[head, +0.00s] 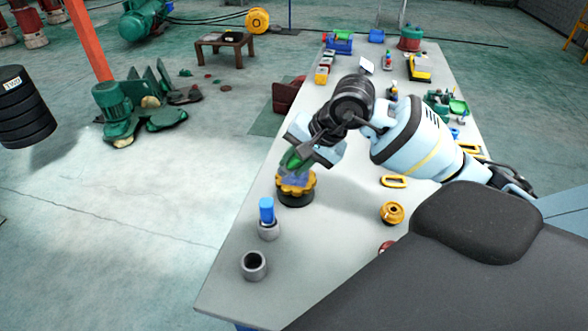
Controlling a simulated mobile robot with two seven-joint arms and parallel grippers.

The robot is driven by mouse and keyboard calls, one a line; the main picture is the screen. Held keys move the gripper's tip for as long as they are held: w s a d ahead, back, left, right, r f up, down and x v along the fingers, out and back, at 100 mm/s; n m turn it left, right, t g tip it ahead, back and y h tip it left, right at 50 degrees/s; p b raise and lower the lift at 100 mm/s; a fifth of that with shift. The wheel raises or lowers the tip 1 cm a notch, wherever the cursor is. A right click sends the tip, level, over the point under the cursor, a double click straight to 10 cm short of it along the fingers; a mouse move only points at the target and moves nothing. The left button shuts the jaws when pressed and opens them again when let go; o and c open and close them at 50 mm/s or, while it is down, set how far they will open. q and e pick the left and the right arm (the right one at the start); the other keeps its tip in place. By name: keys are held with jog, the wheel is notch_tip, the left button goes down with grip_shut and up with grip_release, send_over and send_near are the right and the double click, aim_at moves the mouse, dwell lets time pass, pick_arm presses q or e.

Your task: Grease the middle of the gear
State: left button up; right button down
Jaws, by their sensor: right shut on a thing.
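The gear (307,187) is yellow-orange and toothed. It sits on a round black base near the left edge of the grey table. My right gripper (303,155) reaches in from the right, above the gear. It is shut on a green tool (291,161) that slants down and left over the gear. A bluish patch shows over the middle of the gear; I cannot tell what it is or whether the tool touches the gear. My left gripper is not in view.
On the table (225,290) stand a blue cylinder (266,209) in a grey sleeve, an empty grey ring (254,265), an orange flanged part (391,213) and a yellow frame (394,181). Several bins and parts crowd the far end. The table's left edge is close to the gear.

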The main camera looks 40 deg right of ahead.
jog(key=shift+d+r, duration=0.1)
jog(key=shift+r, duration=0.6)
jog(key=shift+r+p, duration=0.4)
jog(key=shift+r, duration=1.1)
jog(key=shift+r+p, duration=0.2)
jog(key=shift+p, duration=0.15)
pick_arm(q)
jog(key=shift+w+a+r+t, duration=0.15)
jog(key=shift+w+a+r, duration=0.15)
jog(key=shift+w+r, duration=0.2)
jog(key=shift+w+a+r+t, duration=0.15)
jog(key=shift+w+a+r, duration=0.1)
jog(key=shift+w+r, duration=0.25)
